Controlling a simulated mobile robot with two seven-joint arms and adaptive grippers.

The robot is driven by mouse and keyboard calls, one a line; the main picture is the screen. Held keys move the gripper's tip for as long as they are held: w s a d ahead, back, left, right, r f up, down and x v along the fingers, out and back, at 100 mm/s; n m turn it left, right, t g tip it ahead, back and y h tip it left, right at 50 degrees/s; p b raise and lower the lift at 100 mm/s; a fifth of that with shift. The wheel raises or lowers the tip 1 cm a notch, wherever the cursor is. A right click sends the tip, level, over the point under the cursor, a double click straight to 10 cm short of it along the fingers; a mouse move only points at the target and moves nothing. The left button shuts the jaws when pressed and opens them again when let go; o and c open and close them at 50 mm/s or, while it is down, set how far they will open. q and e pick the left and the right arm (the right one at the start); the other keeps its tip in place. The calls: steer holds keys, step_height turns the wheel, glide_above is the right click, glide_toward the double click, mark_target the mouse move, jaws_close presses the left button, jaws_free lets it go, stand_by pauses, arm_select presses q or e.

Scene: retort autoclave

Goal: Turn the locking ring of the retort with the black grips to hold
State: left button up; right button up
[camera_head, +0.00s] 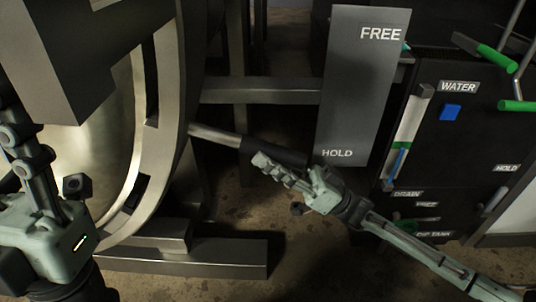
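The retort's locking ring (169,70) is a large metal ring on the left, with slots in it. A metal bar with a black grip (285,153) sticks out from it to the right, its end by the HOLD end of the grey FREE/HOLD plate (365,80). My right gripper (262,160) lies along the front of the black grip, fingers pointing up-left. They overlap the grip in the picture; whether they close around it is hidden. My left gripper (18,135) is at the left edge, in front of the retort, fingers pointing up; its opening cannot be made out.
A black control panel (455,130) with WATER, DRAIN and other labels, a blue button and green-gripped levers stands on the right. A metal foot beam (200,255) and a cross beam (260,91) belong to the frame. A grey box-like part (95,50) overhangs upper left.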

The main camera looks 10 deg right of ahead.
steer(key=shift+o, duration=0.2)
steer(key=shift+s+r, duration=0.1)
steer(key=shift+r, duration=0.05)
steer(key=v, duration=1.2)
